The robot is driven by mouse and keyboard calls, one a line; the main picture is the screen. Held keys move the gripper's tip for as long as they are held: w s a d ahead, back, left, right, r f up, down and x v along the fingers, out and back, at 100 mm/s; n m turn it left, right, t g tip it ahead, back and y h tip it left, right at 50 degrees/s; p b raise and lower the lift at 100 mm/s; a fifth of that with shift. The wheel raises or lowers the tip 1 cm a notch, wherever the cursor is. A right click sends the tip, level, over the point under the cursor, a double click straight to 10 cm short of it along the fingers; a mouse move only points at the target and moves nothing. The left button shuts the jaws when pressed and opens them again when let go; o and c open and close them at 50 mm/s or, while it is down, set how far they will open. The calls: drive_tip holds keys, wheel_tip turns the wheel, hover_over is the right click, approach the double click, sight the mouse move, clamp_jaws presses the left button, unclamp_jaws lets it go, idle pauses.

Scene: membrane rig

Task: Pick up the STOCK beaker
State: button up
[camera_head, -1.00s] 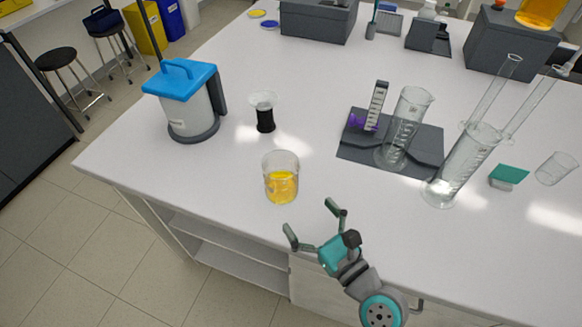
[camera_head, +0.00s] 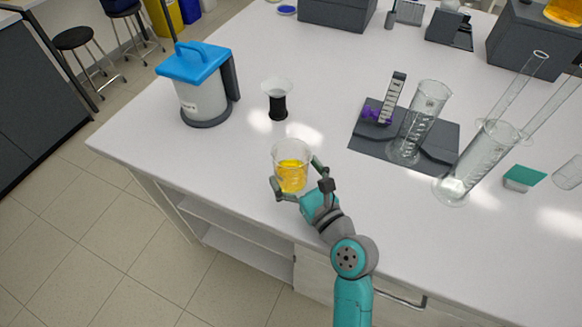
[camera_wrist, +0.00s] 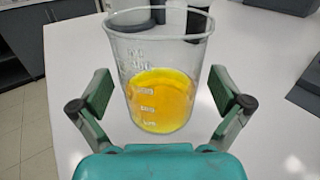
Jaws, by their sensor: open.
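A clear glass beaker (camera_head: 291,174) with yellow liquid stands upright on the white bench near its front edge. No STOCK label is readable on it. My gripper (camera_head: 297,178) is open, with one finger on each side of the beaker. In the wrist view the beaker (camera_wrist: 160,85) stands between the two fingers (camera_wrist: 165,100), with a visible gap on both sides. Its printed graduations face the wrist camera.
A blue-lidded grey container (camera_head: 200,88) and a small vessel with dark contents (camera_head: 277,103) stand behind. Tall glass cylinders (camera_head: 414,125) stand to the right, one on a dark mat (camera_head: 370,148). The bench's front edge is close to my arm.

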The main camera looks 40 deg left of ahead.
drive_tip(key=shift+w+a, duration=0.2)
drive_tip(key=shift+a, duration=0.35)
drive_tip(key=c, duration=1.3)
drive_tip(key=shift+r, duration=0.2)
